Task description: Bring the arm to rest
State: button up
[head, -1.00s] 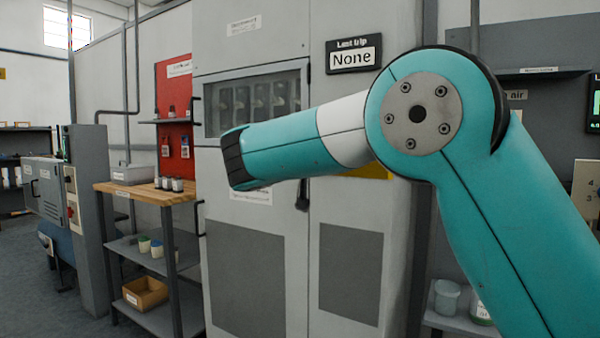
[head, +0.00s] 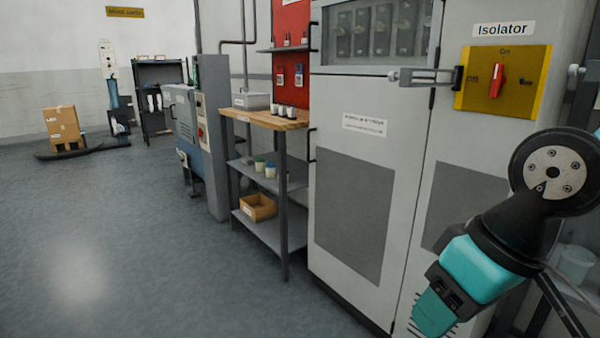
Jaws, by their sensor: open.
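My arm shows at the lower right of the head view, with a round grey bolted joint cap, black links and teal sections. It is folded and angles down and left in front of the isolator cabinet (head: 400,95). I cannot make out fingertips at its visible end, and no held object shows. I cannot tell whether the arm touches the cabinet.
The cabinet carries a yellow plate with a red switch (head: 497,80) and a latch bar (head: 425,76). Left of it stands a wood-topped trolley (head: 262,117) with several small jars. A carton (head: 62,124) sits far left. Open grey floor (head: 130,230) fills the left.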

jog(key=s+n+g, duration=0.1)
jog(key=s, duration=0.4)
notch_tip(320, 180, up, 22)
jog(key=p, duration=2.3)
jog(key=shift+s+a+r+g+y, duration=0.2)
jog(key=shift+s+a+g+y, duration=0.15)
jog(key=shift+a+y, duration=0.1)
